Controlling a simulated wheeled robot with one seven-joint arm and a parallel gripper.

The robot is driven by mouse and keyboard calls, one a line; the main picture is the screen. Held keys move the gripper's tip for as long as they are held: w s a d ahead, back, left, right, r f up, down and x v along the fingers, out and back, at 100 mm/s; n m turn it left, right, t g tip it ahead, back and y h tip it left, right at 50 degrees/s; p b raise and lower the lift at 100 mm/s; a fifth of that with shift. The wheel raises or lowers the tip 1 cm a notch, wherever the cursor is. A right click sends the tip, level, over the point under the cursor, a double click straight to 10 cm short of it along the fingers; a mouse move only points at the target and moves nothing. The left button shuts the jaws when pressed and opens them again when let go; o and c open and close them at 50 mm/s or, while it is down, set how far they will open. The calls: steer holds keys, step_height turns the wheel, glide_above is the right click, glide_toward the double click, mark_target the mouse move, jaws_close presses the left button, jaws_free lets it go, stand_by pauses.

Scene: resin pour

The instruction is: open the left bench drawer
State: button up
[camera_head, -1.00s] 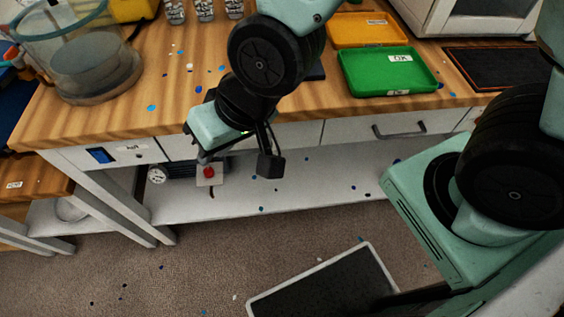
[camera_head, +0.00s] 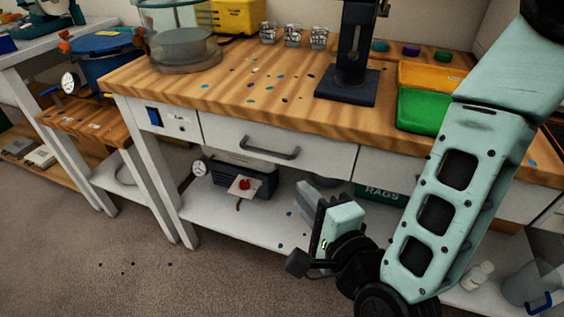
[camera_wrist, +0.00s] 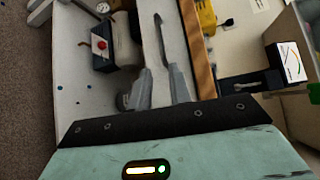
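The left bench drawer (camera_head: 225,133) has a pale front under the wooden bench top, and it looks shut. Its dark bar handle (camera_head: 270,148) is in plain view in the head view. The handle (camera_wrist: 160,38) also shows in the wrist view, beyond my fingertips. My gripper (camera_head: 306,200) is below and to the right of the handle in the head view, clear of it. In the wrist view my gripper (camera_wrist: 158,72) has its two grey fingers apart with nothing held between them.
The bench top (camera_head: 190,88) carries a black stand (camera_head: 346,88), a green tray (camera_head: 420,110) and an orange tray (camera_head: 425,75). A pump with a red knob (camera_head: 243,184) sits on the lower shelf (camera_head: 205,212). Open floor (camera_head: 90,250) lies in front at the left.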

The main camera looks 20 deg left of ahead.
mark_target(269, 154)
steer(key=b+x, duration=0.5)
steer(key=x, duration=1.2)
steer(key=shift+w+a, duration=0.1)
jaws_close()
